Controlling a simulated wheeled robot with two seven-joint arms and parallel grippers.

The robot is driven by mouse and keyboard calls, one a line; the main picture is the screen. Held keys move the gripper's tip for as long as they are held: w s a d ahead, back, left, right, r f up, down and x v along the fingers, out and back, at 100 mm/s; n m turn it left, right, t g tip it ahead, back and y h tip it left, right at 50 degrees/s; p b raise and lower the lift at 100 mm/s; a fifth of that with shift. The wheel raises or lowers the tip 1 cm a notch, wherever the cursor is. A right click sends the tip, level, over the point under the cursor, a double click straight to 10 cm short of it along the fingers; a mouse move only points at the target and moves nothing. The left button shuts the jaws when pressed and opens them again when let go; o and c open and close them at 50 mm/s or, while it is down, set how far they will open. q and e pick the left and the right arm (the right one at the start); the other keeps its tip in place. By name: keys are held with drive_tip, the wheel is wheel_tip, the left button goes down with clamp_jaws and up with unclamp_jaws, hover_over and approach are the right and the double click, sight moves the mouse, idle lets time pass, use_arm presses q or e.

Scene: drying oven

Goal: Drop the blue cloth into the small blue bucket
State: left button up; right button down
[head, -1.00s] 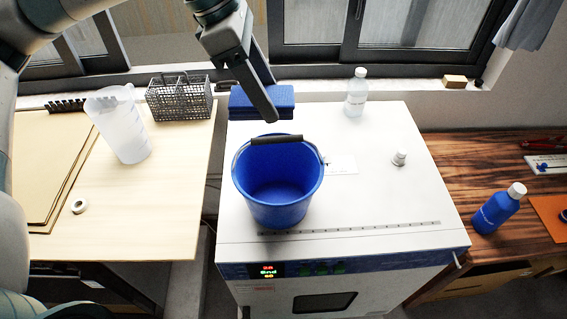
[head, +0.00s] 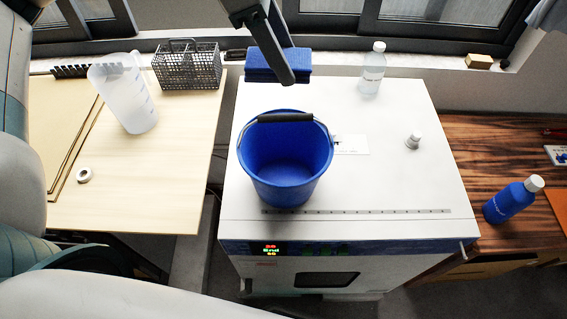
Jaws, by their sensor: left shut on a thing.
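The small blue bucket (head: 285,165) stands upright on the white top of the drying oven, its dark handle grip lying at the back rim. Its visible inside looks empty. The folded blue cloth (head: 262,75) is held by my left gripper (head: 283,72), whose fingers are shut on it. The cloth appears behind the bucket in the picture, over the back edge of the oven top, not over the bucket's opening. How high it is above the oven is hard to tell. My right gripper is not in view.
At left are a plastic jug (head: 127,100), a wire basket (head: 187,66) and a tape roll (head: 84,174). A blue bottle (head: 513,199) stands at right.

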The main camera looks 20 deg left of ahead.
use_arm(q)
drive_tip(key=shift+f+b, duration=0.3)
drive_tip(key=shift+f, duration=2.3)
drive_tip(key=o, duration=1.1)
drive_tip(key=shift+b+v, duration=0.45)
drive_tip(key=shift+v, duration=0.35)
drive_tip(key=b+v, duration=0.5)
drive_tip(key=v, duration=1.1)
